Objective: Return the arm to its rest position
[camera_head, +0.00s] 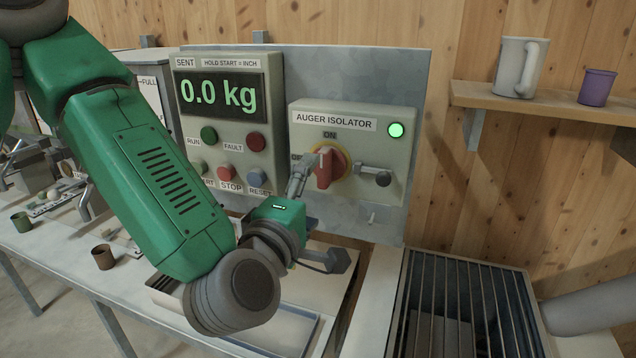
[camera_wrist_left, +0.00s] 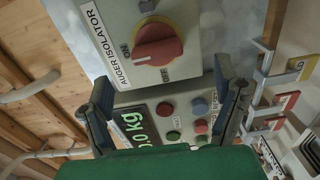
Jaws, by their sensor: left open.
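My left arm comes in from the left and bends back up to the panel. My left gripper (camera_head: 299,172) is just left of the red rotary knob (camera_head: 325,168) on the auger isolator box (camera_head: 385,150). The knob's handle stands upright towards ON, and the green lamp (camera_head: 396,130) is lit. In the left wrist view my left gripper (camera_wrist_left: 166,92) is open, with its fingers wide apart and nothing between them. The red knob (camera_wrist_left: 157,45) shows ahead, beyond the fingers. Contact cannot be told. My right gripper is not in view.
The scale display (camera_head: 222,96) reads 0.0 kg, with buttons below it. A latch with a dark knob (camera_head: 382,179) sits right of the red knob. A barred hopper (camera_head: 470,300) is below right. A shelf (camera_head: 550,104) holds two mugs. Small cups stand on the left bench.

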